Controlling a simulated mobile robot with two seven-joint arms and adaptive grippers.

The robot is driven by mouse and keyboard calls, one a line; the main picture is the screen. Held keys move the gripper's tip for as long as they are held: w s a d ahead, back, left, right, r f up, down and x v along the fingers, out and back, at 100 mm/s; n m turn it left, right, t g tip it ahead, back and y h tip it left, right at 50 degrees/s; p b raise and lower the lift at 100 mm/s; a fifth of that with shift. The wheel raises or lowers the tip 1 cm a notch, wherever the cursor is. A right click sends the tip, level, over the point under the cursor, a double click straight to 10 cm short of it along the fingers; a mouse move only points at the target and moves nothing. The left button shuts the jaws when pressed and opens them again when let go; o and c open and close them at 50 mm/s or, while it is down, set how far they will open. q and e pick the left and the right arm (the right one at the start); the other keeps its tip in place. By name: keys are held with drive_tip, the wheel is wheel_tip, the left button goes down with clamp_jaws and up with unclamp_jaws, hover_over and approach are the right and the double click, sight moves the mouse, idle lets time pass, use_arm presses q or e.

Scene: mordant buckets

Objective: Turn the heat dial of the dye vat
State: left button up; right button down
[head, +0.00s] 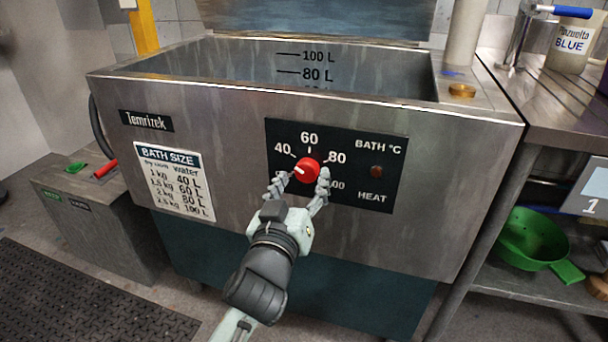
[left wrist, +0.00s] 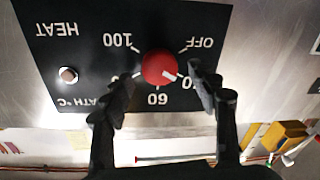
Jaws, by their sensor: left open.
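The dye vat (head: 240,210) is a large steel tub with a black control panel (head: 385,150) on its front. The red heat dial (head: 307,168) sits on this panel, with its white mark pointing about at 40. In the left wrist view the panel is upside down and the dial (left wrist: 159,68) is near the middle. My left gripper (head: 300,183) is open in front of the panel, its fingers on either side of the dial. Gaps show between dial and fingers in the wrist view (left wrist: 162,79). The fingers partly hide some numbers. My right gripper is not in view.
A grey box (head: 95,215) with a red handle stands left of the vat. A green pan (head: 530,238) lies on the shelf below. The panel's small indicator (head: 376,172) is right of the dial.

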use_arm(q)
drive_tip(key=shift+x, duration=0.9)
drive_tip(key=shift+s, duration=0.1)
drive_tip(key=c, duration=1.2)
drive_tip(key=shift+o, duration=0.2)
